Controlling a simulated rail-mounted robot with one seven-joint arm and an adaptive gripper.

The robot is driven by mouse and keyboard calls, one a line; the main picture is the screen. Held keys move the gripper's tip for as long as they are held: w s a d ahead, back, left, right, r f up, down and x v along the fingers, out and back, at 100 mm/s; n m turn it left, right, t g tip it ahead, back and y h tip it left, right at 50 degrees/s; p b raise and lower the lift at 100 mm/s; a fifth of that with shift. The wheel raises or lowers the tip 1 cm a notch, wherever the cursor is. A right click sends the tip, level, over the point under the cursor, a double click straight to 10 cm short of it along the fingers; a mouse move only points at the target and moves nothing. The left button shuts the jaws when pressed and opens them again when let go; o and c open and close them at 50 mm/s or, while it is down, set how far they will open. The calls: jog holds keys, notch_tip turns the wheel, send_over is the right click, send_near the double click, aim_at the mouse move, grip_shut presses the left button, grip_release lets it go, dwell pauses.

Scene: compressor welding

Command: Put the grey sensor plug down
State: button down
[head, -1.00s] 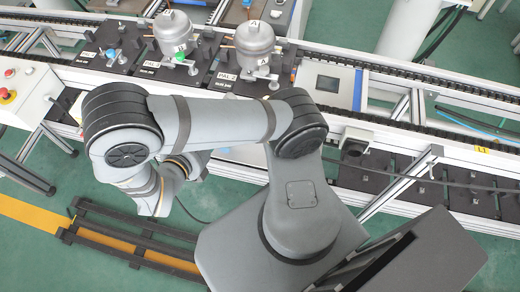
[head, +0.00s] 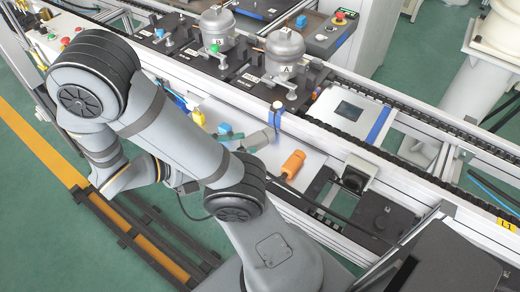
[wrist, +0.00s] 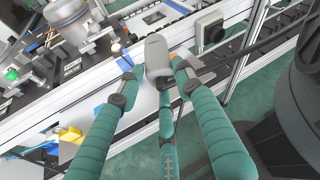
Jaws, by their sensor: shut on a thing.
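The grey sensor plug (wrist: 158,62) is held between the green-padded fingertips of my gripper (wrist: 154,78) in the wrist view. In the head view the plug (head: 259,140) shows as a grey piece just right of the teal fingertips (head: 230,134), over the light work surface (head: 222,112). My arm hides the rest of the gripper there. I cannot tell from these views whether the plug touches the surface.
An orange-handled tool (head: 293,164) and a blue item (head: 275,118) are close to the plug. Yellow (head: 198,118) and blue (head: 180,101) pieces lie to its left. Compressors (head: 285,52) stand on dark fixtures behind, and a black box (head: 356,174) is at right.

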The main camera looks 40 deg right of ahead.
jog(key=w+d+f, duration=0.2)
jog(key=d, duration=0.1)
jog(key=w+d+f+b, duration=0.1)
jog(key=w+d+f, duration=0.1)
jog(key=d, duration=0.1)
jog(key=w+d+f, duration=0.2)
jog(key=d, duration=0.1)
jog(key=shift+f, duration=0.35)
jog(key=shift+f+b, duration=0.5)
jog(key=shift+f, duration=1.35)
jog(key=shift+f+b, duration=0.4)
jog(key=shift+f, duration=0.25)
jog(key=c, duration=1.5)
grip_release()
jog(key=shift+o, duration=0.2)
